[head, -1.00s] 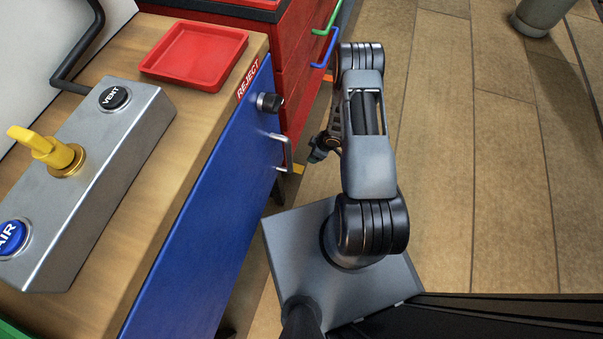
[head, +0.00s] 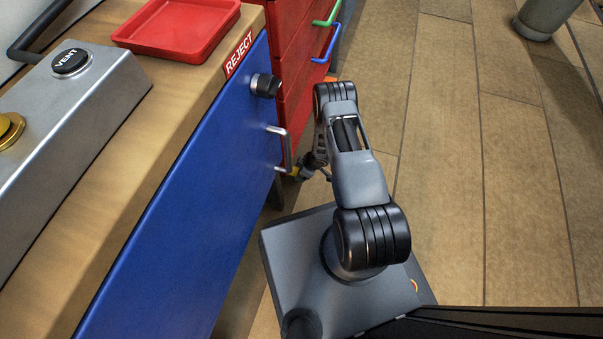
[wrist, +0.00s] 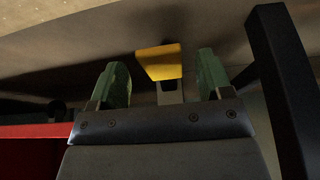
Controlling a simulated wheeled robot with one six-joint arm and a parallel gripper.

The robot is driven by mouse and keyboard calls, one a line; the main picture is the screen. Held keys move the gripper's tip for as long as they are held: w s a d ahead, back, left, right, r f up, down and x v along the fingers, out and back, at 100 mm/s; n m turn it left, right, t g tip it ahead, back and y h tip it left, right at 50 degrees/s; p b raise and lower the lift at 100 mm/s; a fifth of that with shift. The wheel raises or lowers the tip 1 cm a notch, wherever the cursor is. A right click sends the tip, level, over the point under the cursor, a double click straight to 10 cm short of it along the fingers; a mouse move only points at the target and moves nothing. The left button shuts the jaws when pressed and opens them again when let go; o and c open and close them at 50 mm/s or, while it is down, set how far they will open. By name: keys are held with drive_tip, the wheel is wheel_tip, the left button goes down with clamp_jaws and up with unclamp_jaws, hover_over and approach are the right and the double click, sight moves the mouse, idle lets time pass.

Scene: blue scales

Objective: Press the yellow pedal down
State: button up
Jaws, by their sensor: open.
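The yellow pedal (wrist: 158,64) shows in the wrist view as a small yellow block on a grey stem, low near the floor. My gripper (wrist: 161,76) is open, with its two green fingers spread on either side of the pedal in the picture. Nothing is held. I cannot tell whether the fingers touch the pedal or how far it is pressed. In the head view my gripper (head: 308,168) is small and partly hidden by my arm, low beside the blue bench front, with a bit of yellow by it.
The blue bench front (head: 185,200) carries a metal handle (head: 284,150) and a black knob (head: 264,86). A red tray (head: 175,30) and a grey control box (head: 85,110) stand on top. Red drawers (head: 297,70) are beyond.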

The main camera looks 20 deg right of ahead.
drive_tip(key=shift+w+a+f, duration=0.1)
drive_tip(key=shift+a+f, duration=0.05)
drive_tip(key=shift+f, duration=0.15)
